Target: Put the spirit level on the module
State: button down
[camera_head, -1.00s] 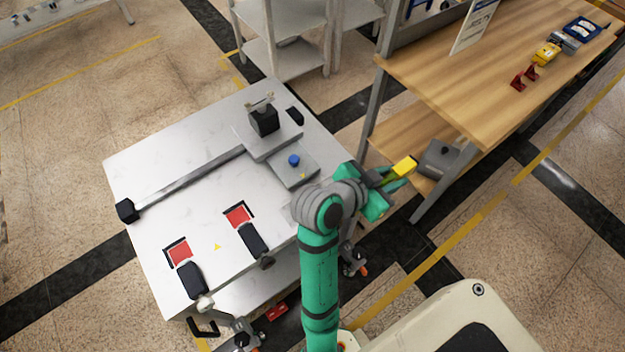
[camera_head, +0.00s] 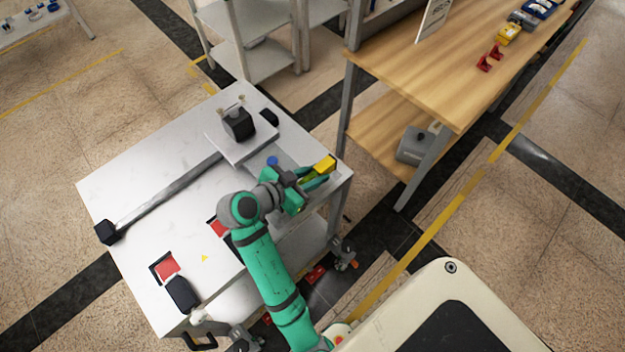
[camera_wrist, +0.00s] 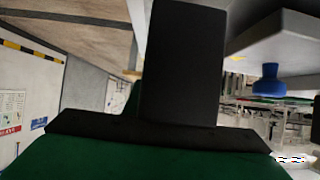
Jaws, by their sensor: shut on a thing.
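My gripper (camera_head: 312,179) is shut on a small yellow block, which I take for the spirit level (camera_head: 325,164). It holds the block over the right corner of the white table, apart from the blue knob. The grey plate with the blue knob (camera_head: 272,160), which I take for the module, lies just left of the gripper and is partly hidden by it. In the wrist view a dark gripper part (camera_wrist: 183,65) fills the middle and the yellow block does not show. The blue knob (camera_wrist: 268,82) and the grey plate (camera_wrist: 285,42) show at right, upside down.
A black block (camera_head: 238,124) stands on a raised plate behind the module. A long grey bar (camera_head: 165,190) runs left to a black end block (camera_head: 108,232). A red pad (camera_head: 167,267) lies in front. A wooden workbench (camera_head: 430,85) stands at right, with a floor gap between.

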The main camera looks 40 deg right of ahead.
jog(key=shift+w+a+f, duration=0.1)
jog(key=shift+w+f, duration=0.05)
jog(key=shift+f, duration=0.8)
jog(key=shift+w+a+f, duration=0.1)
jog(key=shift+w+f, duration=0.05)
jog(key=shift+f, duration=0.8)
jog(key=c, duration=1.5)
grip_release()
jog(key=shift+f, duration=0.15)
jog(key=shift+o, duration=0.2)
jog(key=shift+a+r, duration=0.25)
jog(key=shift+r, duration=0.05)
jog(key=v, duration=1.1)
jog(key=shift+s+a+r, duration=0.1)
jog(key=shift+s+a, duration=0.05)
jog(key=shift+a, duration=0.05)
